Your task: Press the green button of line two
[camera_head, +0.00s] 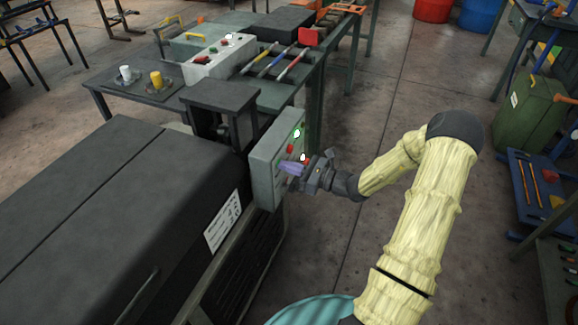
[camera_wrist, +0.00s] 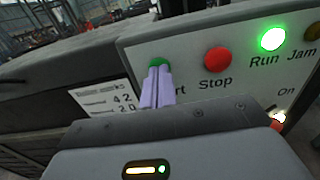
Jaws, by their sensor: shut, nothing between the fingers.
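A grey control box (camera_head: 277,155) is fixed at the end of the dark machine. In the wrist view its face (camera_wrist: 190,80) carries a green button (camera_wrist: 157,62), partly hidden behind my fingertips, above a label of which only "rt" shows. My gripper (camera_wrist: 157,84) is shut and empty, its two lilac fingers together and pointing at the green button. I cannot tell whether the tips touch it. In the head view my gripper (camera_head: 292,168) is close against the box face. Nothing legible marks this box as line two.
Right of the green button are a red Stop button (camera_wrist: 217,60), a lit green Run lamp (camera_wrist: 271,39) and an amber Jam lamp (camera_wrist: 313,32). A white paper label (camera_head: 222,222) is on the machine.

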